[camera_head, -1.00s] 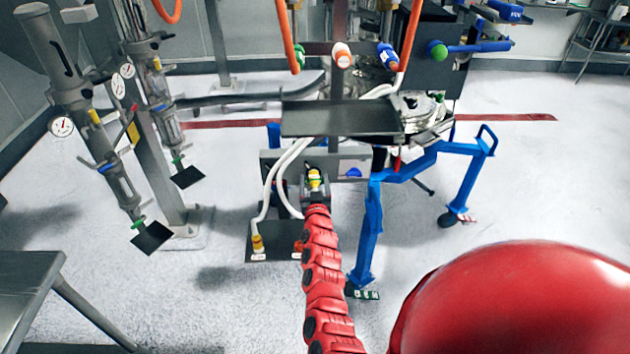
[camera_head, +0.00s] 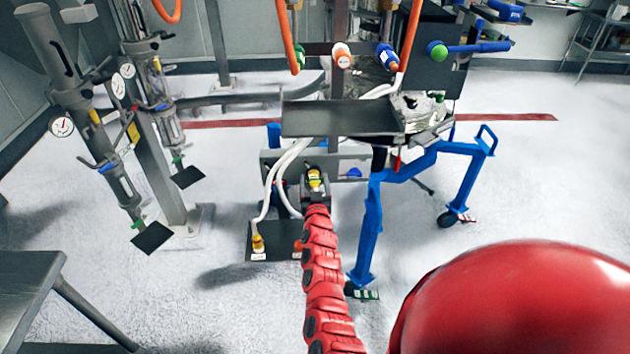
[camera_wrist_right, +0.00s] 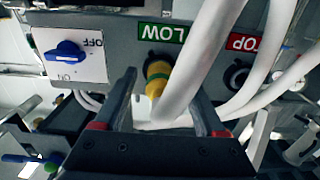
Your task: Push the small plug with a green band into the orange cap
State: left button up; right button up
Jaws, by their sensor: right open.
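My right gripper (camera_head: 315,192) is at the front of a grey panel under the dark shelf, at the end of my red arm. In the right wrist view its two dark fingers (camera_wrist_right: 160,92) are apart. A yellow-orange fitting (camera_wrist_right: 157,76) sits on the panel under a green LOW label, in line with the gap between the fingers. A thick white hose crosses in front of part of it. An orange cap-like piece (camera_head: 257,243) stands low on a dark plate, at a white hose's end. I cannot make out a green-banded plug for certain. My left gripper is out of view.
White hoses (camera_wrist_right: 205,55) run close to the right finger. A blue switch (camera_wrist_right: 65,50) and a red-labelled socket (camera_wrist_right: 237,75) are on the panel. A blue wheeled frame (camera_head: 368,225) stands right of my arm. Metal cylinders (camera_head: 90,130) stand at left.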

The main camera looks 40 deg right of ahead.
aim_at(315, 189)
dwell(0.3)
grip_shut()
dwell(0.3)
jog(key=shift+f, duration=0.1)
jog(key=shift+p+v, duration=0.35)
jog(key=shift+v, duration=2.65)
